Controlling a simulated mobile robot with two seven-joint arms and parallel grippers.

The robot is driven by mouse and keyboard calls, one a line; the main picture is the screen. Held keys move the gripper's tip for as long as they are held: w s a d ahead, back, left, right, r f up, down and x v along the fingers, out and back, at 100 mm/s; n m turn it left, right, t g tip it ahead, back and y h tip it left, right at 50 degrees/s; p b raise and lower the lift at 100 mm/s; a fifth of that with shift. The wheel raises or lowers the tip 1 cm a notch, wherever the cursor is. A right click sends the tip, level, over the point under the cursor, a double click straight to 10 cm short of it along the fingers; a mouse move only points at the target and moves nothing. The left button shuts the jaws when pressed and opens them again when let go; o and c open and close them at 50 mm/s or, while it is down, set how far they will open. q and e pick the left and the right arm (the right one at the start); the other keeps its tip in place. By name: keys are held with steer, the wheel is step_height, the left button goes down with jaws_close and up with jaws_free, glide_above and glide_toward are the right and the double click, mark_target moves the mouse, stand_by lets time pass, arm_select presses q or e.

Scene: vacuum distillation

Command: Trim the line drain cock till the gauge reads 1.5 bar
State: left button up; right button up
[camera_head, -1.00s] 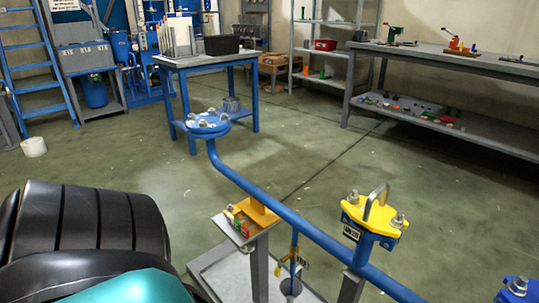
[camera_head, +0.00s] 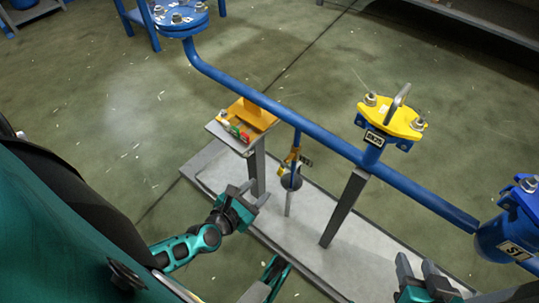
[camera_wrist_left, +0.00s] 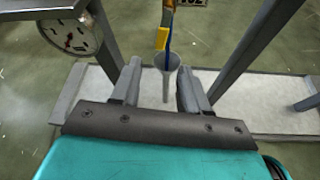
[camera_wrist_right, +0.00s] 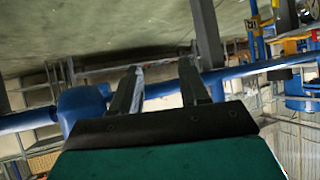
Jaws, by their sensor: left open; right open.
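The drain cock (camera_head: 293,157) hangs under the blue line, with a yellow handle and a tag beside it. A grey funnel (camera_head: 290,181) stands below it. In the left wrist view the cock (camera_wrist_left: 163,39) and funnel (camera_wrist_left: 167,64) show beyond my left fingers. A round white gauge (camera_wrist_left: 73,35) is at upper left there, tilted and partly cut off; its reading is too small to tell. My left gripper (camera_head: 257,192) is open and empty, left of the funnel and apart from it. My right gripper (camera_head: 416,266) is open and empty at the bottom right.
The blue pipe (camera_head: 265,101) runs diagonally above grey posts on a pale base plate (camera_head: 290,221). A small shelf (camera_head: 230,137) on a post holds small coloured items. A yellow clamped flange (camera_head: 392,117) rises from the pipe at right. Floor is clear at left.

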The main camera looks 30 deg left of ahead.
mark_target(279, 173)
arm_select(q)
steer(key=b+x, duration=0.3)
steer(key=x, duration=0.9)
steer(key=shift+w+d+f, duration=0.1)
steer(key=shift+w, duration=0.2)
jaws_close()
